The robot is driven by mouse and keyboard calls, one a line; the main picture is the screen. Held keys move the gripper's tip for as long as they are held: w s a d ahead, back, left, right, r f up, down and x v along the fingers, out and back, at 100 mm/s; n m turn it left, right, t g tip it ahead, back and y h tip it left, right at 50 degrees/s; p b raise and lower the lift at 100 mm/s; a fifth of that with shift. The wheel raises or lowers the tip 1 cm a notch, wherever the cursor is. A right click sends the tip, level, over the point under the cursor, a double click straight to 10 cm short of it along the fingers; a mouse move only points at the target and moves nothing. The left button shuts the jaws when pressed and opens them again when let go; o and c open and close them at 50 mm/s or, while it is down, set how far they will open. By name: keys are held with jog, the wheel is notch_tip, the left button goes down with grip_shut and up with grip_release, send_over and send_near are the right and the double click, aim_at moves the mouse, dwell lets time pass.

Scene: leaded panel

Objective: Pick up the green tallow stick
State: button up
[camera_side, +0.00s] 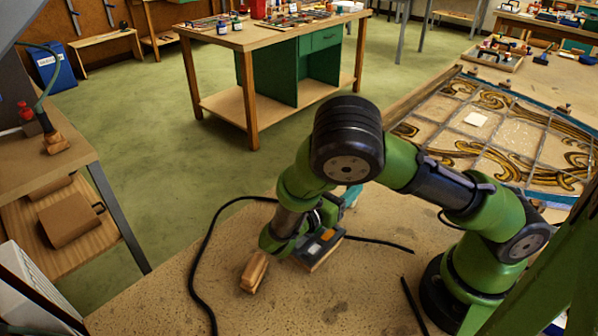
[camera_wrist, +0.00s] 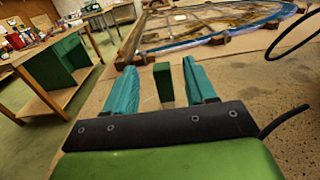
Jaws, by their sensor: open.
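A green upright block, which I take to be the green tallow stick (camera_wrist: 163,84), shows in the wrist view between the two teal fingers of my gripper (camera_wrist: 159,66). Clear gaps show on both sides of it. The fingers are open and do not touch it. I cannot tell whether it stands level with the fingertips or a little beyond them. In the side view my gripper (camera_side: 350,195) shows only as a small teal part behind my arm, low over the tan bench. I cannot make out the stick there.
A wooden block (camera_side: 254,271) and a dark device with an orange patch (camera_side: 320,244) are near my arm on the bench. A black cable (camera_side: 205,262) curves across it. A leaded glass panel (camera_side: 475,118) lies at the right. The front of the bench is fairly clear.

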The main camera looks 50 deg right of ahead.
jog(key=shift+f, duration=0.65)
jog(key=d, duration=0.5)
jog(key=shift+f, duration=0.25)
jog(key=shift+c, duration=0.3)
grip_shut()
